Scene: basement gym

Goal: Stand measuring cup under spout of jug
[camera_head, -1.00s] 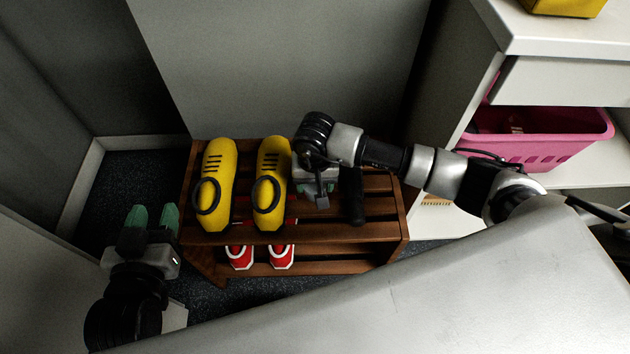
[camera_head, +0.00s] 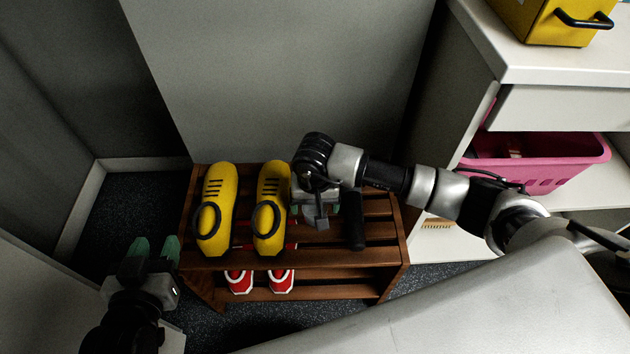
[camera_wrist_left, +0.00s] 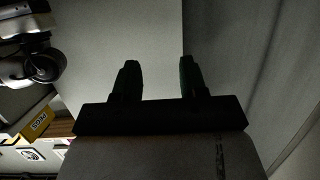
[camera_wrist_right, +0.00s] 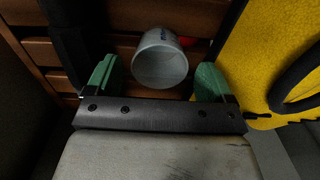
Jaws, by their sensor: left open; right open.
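A grey cup with dark marks, which looks like the measuring cup (camera_wrist_right: 160,60), shows in the right wrist view with its round end facing the camera. It lies between the spread green fingers of my right gripper (camera_wrist_right: 160,82), with gaps on both sides. In the head view my right gripper (camera_head: 318,208) is over the wooden rack, beside the yellow shoes, and mostly hides the cup. My left gripper (camera_head: 156,248) is open and empty at the lower left; its spread fingers also show in the left wrist view (camera_wrist_left: 158,78). I cannot identify a jug or spout.
The slatted rack (camera_head: 290,262) holds yellow shoes (camera_head: 270,210), a black cylinder (camera_head: 354,220) and red shoes (camera_head: 280,280) below. A white counter (camera_head: 540,65) at right bears a yellow container with a black handle (camera_head: 545,22); a pink basket (camera_head: 545,162) sits below.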

